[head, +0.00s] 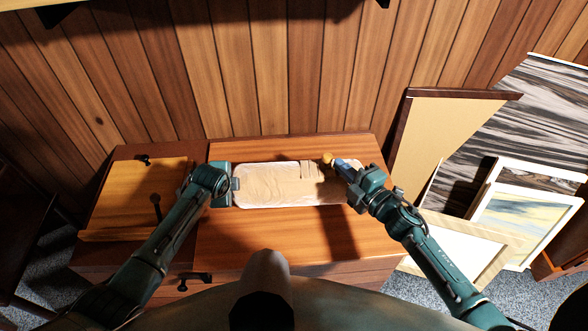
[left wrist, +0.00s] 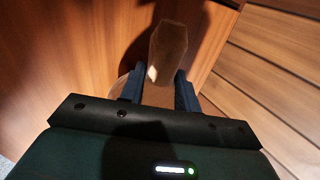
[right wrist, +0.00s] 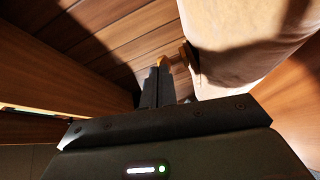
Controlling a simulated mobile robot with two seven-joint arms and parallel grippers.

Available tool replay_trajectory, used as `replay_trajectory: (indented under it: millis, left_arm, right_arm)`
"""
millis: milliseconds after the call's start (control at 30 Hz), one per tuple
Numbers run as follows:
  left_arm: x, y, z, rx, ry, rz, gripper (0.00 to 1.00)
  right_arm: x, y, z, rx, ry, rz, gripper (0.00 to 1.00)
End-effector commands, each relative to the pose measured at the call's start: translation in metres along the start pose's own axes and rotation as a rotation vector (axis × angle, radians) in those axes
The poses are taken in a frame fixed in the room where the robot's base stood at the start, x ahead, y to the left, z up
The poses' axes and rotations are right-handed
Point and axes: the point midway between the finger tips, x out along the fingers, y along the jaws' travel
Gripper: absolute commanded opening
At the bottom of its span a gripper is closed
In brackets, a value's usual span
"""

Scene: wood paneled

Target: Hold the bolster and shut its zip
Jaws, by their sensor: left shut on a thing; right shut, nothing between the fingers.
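The beige bolster (head: 275,190) lies lengthwise on a wooden cabinet top. My left gripper (head: 235,184) is shut on its left end; the left wrist view shows the shadowed bolster end (left wrist: 168,48) between the fingers (left wrist: 158,90). My right gripper (head: 338,164) is at the upper right corner of the bolster, its fingers shut together and empty. A small orange tab, seemingly the zip pull (head: 327,158), is right by the fingertips. In the right wrist view the tab (right wrist: 186,52) shows beside the closed fingers (right wrist: 156,85), against the bolster (right wrist: 235,50). The zip line is not clear.
The cabinet top (head: 270,236) is clear in front of the bolster. A wooden panel with dark knobs (head: 135,190) is at the left. The panelled wall (head: 250,80) stands close behind. Framed pictures (head: 520,215) lean at the right.

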Motion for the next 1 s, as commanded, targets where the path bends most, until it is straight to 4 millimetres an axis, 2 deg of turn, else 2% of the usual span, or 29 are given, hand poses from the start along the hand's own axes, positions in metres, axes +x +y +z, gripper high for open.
replay_trajectory:
  millis: [433, 567, 667, 800, 1000]
  left_arm:
    - [0.001, 0.002, 0.003, 0.0, -0.006, 0.005, 0.1]
    - [0.001, 0.002, 0.003, 0.0, -0.007, 0.004, 0.1]
    - [0.001, 0.002, 0.003, 0.0, -0.007, 0.004, 0.1]
    - [0.001, 0.002, 0.003, 0.0, -0.007, 0.004, 0.1]
    - [0.001, 0.002, 0.003, 0.0, -0.006, 0.004, 0.1]
  right_arm:
    - [-0.001, -0.001, -0.005, 0.001, 0.001, 0.0, 0.0]
    - [-0.006, -0.001, -0.023, 0.002, 0.003, 0.0, 0.0]
    - [-0.012, 0.0, -0.044, 0.003, 0.004, 0.001, 0.0]
    - [-0.049, -0.002, -0.039, 0.001, -0.001, -0.003, 0.0]
    - [-0.088, -0.001, -0.039, 0.001, 0.0, -0.002, 0.0]
